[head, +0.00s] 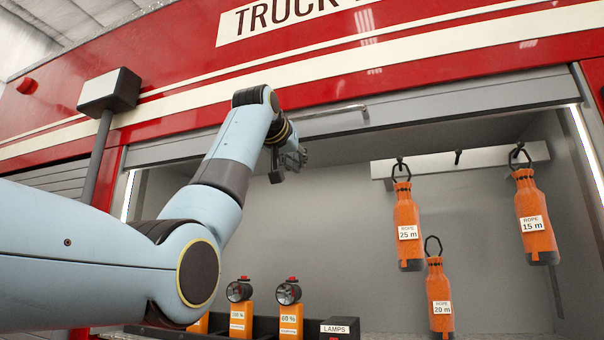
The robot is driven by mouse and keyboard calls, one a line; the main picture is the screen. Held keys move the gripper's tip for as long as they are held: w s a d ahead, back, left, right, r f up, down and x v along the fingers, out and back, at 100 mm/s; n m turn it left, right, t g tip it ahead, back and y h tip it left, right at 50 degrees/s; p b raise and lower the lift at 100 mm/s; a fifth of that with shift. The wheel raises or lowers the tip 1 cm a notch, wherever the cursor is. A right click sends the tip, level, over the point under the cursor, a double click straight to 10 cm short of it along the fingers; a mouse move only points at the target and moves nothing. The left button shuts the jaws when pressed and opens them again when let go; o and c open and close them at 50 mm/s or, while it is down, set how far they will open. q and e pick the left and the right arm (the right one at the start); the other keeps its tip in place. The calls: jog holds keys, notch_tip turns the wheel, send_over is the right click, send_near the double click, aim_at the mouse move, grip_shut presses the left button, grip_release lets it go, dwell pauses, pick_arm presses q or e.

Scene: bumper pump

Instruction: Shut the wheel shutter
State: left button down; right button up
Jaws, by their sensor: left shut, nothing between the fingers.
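A roller shutter (440,104) is raised at the top of an open grey compartment, with only its bottom edge showing. A metal bar handle (335,111) runs along that edge. No label in view says whether this is the wheel shutter. My left gripper (292,163) is shut and empty, in front of the opening and just below the left part of the handle in the picture. It appears apart from the bar. My left arm covers the left part of the opening. My right gripper is not in view.
A lamp tray (340,328) with orange lamps (290,315) stands at the bottom. A slatted grey shutter (52,180) is at far left, near a mirror-like box (108,90) on a post.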

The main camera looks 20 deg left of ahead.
pick_arm(q)
jog(key=s+r+t+p, duration=0.1)
jog(key=s+r, duration=0.3)
jog(key=r, duration=0.5)
jog(key=s+r+t+p, duration=0.15)
jog(key=s+r, duration=0.35)
jog(key=r, duration=0.5)
jog(key=w+p, duration=0.2)
jog(key=w, duration=0.1)
jog(key=w+r+p, duration=0.1)
jog(key=w+p, duration=0.1)
jog(key=w, duration=0.1)
jog(key=w+p, duration=0.2)
jog(key=w, duration=0.2)
jog(key=shift+d+r, duration=0.25)
jog(key=shift+d, duration=0.15)
jog(key=f, duration=0.4)
jog(key=shift+s+f, duration=0.2)
jog(key=shift+f, duration=0.05)
